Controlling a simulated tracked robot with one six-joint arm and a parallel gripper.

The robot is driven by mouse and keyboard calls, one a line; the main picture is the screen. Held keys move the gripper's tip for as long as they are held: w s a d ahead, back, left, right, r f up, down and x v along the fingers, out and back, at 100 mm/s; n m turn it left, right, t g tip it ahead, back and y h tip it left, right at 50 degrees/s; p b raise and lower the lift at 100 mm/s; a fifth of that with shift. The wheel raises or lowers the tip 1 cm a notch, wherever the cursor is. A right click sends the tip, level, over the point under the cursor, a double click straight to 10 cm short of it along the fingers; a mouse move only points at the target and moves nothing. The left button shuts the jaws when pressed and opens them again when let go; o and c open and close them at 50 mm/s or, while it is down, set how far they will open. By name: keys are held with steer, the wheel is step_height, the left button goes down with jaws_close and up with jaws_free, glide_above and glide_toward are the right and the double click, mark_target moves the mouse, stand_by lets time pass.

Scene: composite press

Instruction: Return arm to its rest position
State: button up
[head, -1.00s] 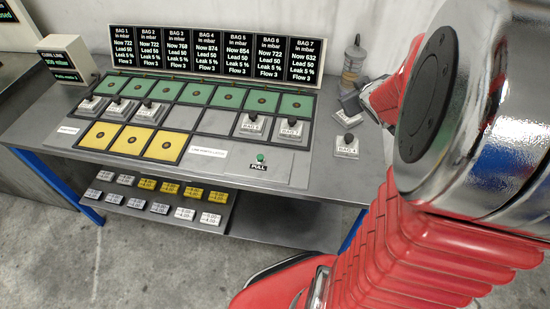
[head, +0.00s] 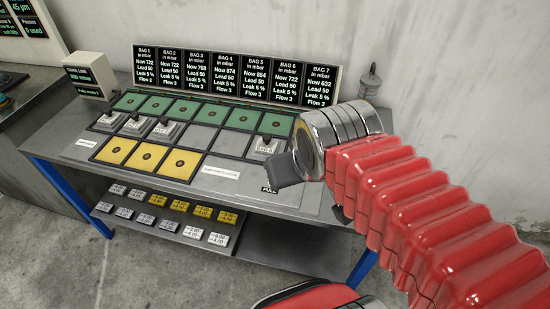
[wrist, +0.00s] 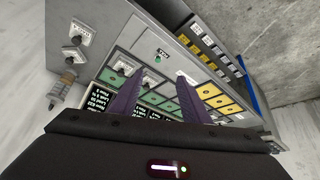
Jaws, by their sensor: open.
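My arm shows in the head view as red bellows and a chrome joint, reaching from the right edge over the right part of the bench (head: 70,130). My gripper (wrist: 160,76) shows in the wrist view with its two dark fingers apart and nothing between them.
The bench holds a sign row (head: 235,75), green plates (head: 130,101), yellow plates (head: 147,156) and black-knobbed blocks (head: 265,147). Two loose blocks lie at the bench end in the wrist view (wrist: 78,33). A lower shelf (head: 265,240) carries small labelled blocks. A cylindrical device (head: 371,82) stands behind.

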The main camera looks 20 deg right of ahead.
steer(key=shift+s+a+y, duration=0.3)
steer(key=shift+s+a, duration=0.6)
steer(key=shift+a, duration=0.15)
stand_by(0.5)
